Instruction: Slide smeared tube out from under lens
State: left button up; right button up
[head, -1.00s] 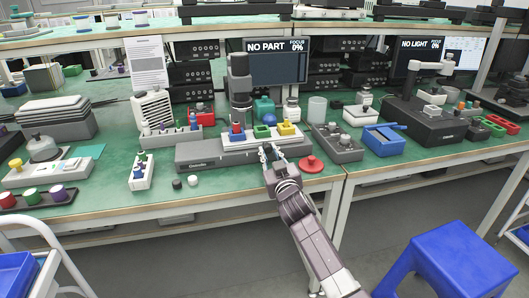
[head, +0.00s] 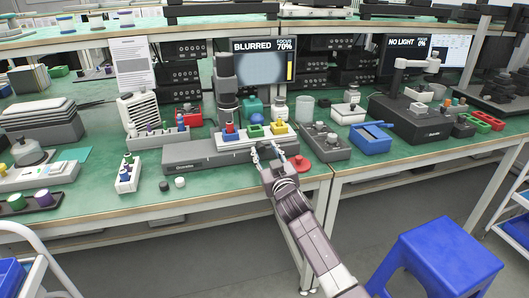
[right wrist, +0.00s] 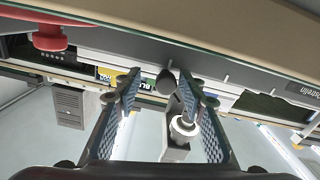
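A dark upright lens column (head: 225,85) stands on a grey base (head: 190,154). The blue one is close to below the column; I cannot make out the smear or a tube. The screen (head: 263,68) reads BLURRED, focus 70%. My right gripper (head: 264,152) is at the carriage's front edge. In the right wrist view its fingers (right wrist: 160,88) are spread, with a dark rounded knob (right wrist: 166,80) between them, apparently not clamped. My left gripper is not in view.
A red button (head: 301,163) stands right of my gripper. A grey tray (head: 340,152) and a blue box (head: 371,141) are farther right. A white rack (head: 128,176) and two small caps (head: 180,182) are at left.

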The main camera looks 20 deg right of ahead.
jog(key=shift+a, duration=0.15)
jog(key=shift+s, duration=0.25)
jog(key=s, duration=1.1)
jog(key=shift+s, duration=0.25)
